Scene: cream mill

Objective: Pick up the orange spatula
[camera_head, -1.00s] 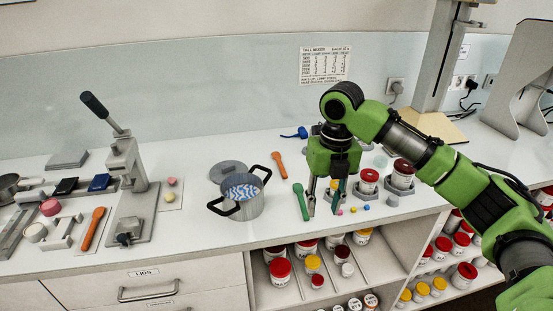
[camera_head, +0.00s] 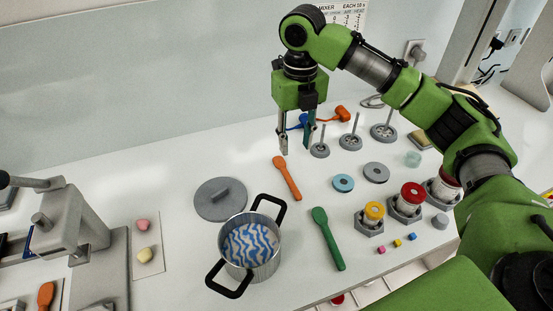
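An orange spatula (camera_head: 287,178) lies on the white counter between the pot and the back wall, its narrow handle pointing toward the pot side. A second orange spatula (camera_head: 45,296) shows in part at the lower left edge. My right gripper (camera_head: 296,148) points down with its two fingers apart, empty, just behind the wide end of the middle orange spatula. I cannot tell how high its tips are above the counter. My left gripper is not in view.
A pot (camera_head: 264,272) with blue-and-white contents and black handles stands in front, beside a grey lid (camera_head: 221,200). A green spatula (camera_head: 328,238) lies to its right. A blue scoop (camera_head: 297,123) and an orange scoop (camera_head: 340,114) lie behind the gripper. Jars (camera_head: 410,197) stand on the right.

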